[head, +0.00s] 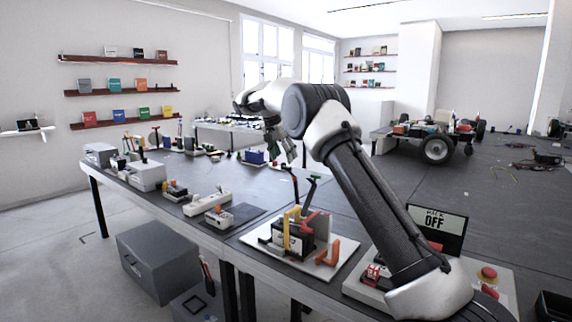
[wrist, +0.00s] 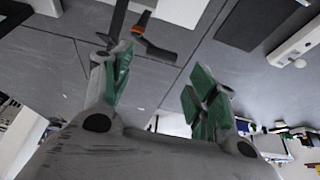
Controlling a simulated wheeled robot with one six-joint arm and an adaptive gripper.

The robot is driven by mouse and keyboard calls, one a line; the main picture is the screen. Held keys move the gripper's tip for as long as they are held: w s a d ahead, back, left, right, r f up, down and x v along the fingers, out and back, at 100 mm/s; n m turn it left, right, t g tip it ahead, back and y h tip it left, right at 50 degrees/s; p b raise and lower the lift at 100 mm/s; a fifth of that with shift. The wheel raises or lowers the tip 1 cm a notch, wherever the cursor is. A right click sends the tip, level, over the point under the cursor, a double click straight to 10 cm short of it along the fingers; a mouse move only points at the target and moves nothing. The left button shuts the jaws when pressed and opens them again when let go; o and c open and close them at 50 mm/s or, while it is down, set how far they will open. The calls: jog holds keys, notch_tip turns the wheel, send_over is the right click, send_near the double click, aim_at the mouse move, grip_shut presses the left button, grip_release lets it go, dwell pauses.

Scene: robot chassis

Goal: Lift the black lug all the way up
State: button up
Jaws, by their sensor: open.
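My gripper (head: 286,157) hangs over the table near the middle of the head view. In the wrist view my gripper (wrist: 158,72) is open, with green pads apart and nothing between them. A white board (head: 338,256) on the table carries a black box (head: 291,243), a yellow handle (head: 286,231), red and orange parts, and thin upright levers. My gripper is above and beyond this board. A dark bar with an orange piece (wrist: 141,22) shows near the left fingertip in the wrist view. I cannot tell which dark part is the black lug.
White devices (head: 206,204) and several small fixtures line the table's left edge. A panel reading OFF (head: 436,226) and a red button (head: 488,273) stand at the right front. A wheeled vehicle (head: 437,145) is at the back right. The table (head: 385,195) right of my arm is mostly bare.

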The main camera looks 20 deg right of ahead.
jog(key=v, duration=0.6)
jog(key=shift+r, duration=0.35)
jog(key=shift+a, duration=0.1)
jog(key=s+f+n+g+y, duration=0.1)
jog(key=s+f+n, duration=0.4)
jog(key=f+n, duration=0.3)
jog(key=s+d+n+t+y, duration=0.1)
jog(key=s+d, duration=0.2)
jog(key=s, duration=1.3)
jog(key=s+d+r+n+y, duration=0.1)
jog(key=s+d, duration=0.2)
jog(key=s, duration=1.4)
jog(key=s+d+t, duration=0.1)
jog(key=s+d, duration=0.2)
jog(key=s, duration=1.4)
jog(key=shift+s+r+n+t+y, duration=0.2)
jog(key=shift+r+n+t+y, duration=0.1)
jog(key=shift+n+y, duration=0.1)
